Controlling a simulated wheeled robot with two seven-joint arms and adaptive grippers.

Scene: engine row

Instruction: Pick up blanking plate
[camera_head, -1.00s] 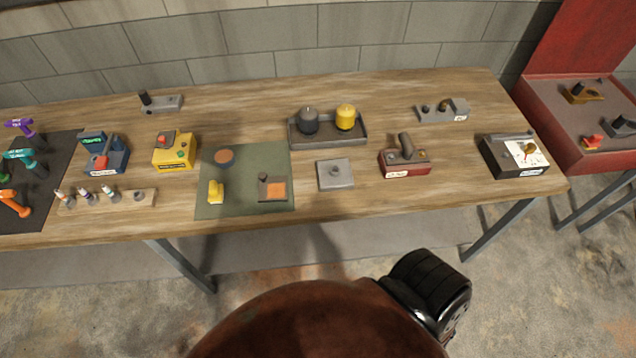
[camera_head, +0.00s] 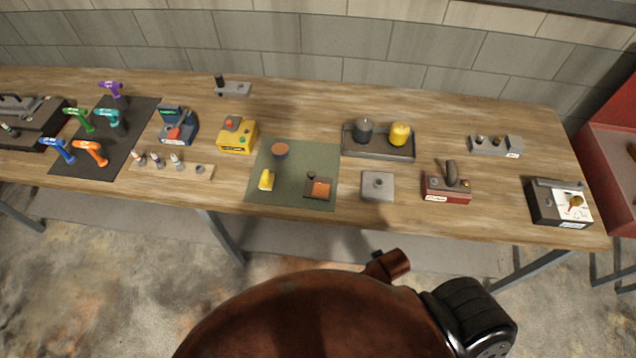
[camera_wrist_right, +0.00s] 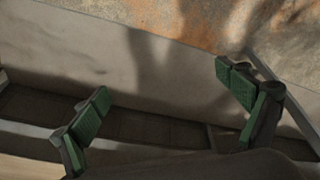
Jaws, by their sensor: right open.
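A grey square plate with a small round boss in its middle, which looks like the blanking plate (camera_head: 377,186), lies flat on the wooden table (camera_head: 330,222) near the front edge, right of the green mat. Nothing touches it. My right gripper (camera_wrist_right: 161,85) shows in the right wrist view with its two green-padded fingers wide apart and nothing between them. Below it are the floor and a grey strip; the plate is not in that view. My left gripper is not in view.
The green mat (camera_head: 292,156) holds small parts left of the plate. A tray (camera_head: 378,151) with a black and a yellow cylinder stands behind it. A red block with a handle (camera_head: 447,188) stands to its right. Power drills lie on a dark mat (camera_head: 137,121) at left.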

